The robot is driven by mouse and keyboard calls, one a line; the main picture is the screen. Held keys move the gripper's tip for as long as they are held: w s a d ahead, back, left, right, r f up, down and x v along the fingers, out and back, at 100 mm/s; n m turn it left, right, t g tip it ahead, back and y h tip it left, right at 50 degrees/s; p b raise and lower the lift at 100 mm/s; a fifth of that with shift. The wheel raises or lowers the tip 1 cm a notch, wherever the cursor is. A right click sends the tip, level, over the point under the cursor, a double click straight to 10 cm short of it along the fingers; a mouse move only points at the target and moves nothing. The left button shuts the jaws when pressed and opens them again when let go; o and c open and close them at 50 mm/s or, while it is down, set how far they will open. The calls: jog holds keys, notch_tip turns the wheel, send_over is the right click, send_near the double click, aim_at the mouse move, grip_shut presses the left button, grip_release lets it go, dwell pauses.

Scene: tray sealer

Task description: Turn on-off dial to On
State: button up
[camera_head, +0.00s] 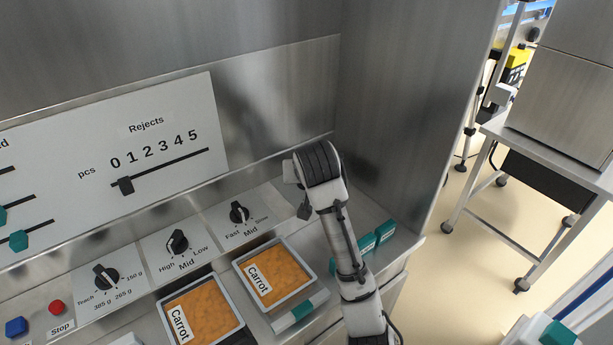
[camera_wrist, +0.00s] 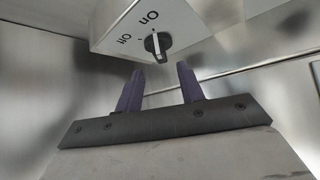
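The on-off dial (camera_wrist: 157,45) shows in the wrist view, black with a pale stripe, on the underside or face of a light box. "On" is printed above it in the picture and "Off" to its left; the stripe runs roughly up and down, and I cannot tell its exact setting. My gripper (camera_wrist: 160,68) is open, its two purple fingers apart with nothing between them, a little below the dial in the picture and apparently not touching it. In the head view my gripper (camera_head: 304,210) is mostly hidden by my wrist, and the on-off dial is not seen.
Other dials stand on the panel: Fast/Slow (camera_head: 239,212), High/Low (camera_head: 177,242) and a weight dial (camera_head: 106,276). A red Stop button (camera_head: 57,307) and blue button (camera_head: 16,326) are at lower left. Carrot trays (camera_head: 234,265) lie below. A steel wall (camera_head: 395,120) bounds the right.

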jog(key=p+v, duration=0.2)
jog(key=v, duration=0.6)
jog(key=shift+s, duration=0.1)
